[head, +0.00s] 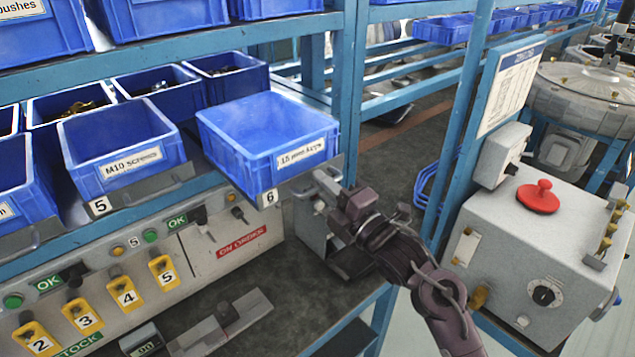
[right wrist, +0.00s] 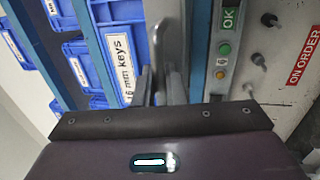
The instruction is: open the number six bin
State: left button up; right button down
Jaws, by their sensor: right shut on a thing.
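The number six bin (head: 245,160) is a blue, empty-looking box with a "mm keys" label and a 6 tag on the grey strip under its front. It sticks out from the shelf, further than the bin to its left. Its label also shows in the right wrist view (right wrist: 122,55). My right gripper (head: 325,185) is at the bin's front right corner. It is shut on the grey handle (right wrist: 172,45) of the bin's front strip; the fingers partly hide the contact. My left gripper is not in view.
The number five bin (head: 125,150) with M10 screws stands left of it. A blue shelf post (head: 350,90) rises behind my right gripper. A grey control box (head: 530,250) with a red button stands at right. Below are a switch panel (head: 190,265) and numbered yellow tags.

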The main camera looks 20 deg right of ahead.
jog(key=shift+s+d, duration=0.1)
jog(key=shift+s, duration=0.15)
jog(key=c, duration=1.6)
grip_release()
jog(key=shift+c, duration=0.2)
jog(key=shift+f, duration=0.1)
jog(key=b+v, duration=0.3)
jog(key=v, duration=0.4)
jog(key=shift+s, duration=0.4)
jog(key=shift+d+f, duration=0.1)
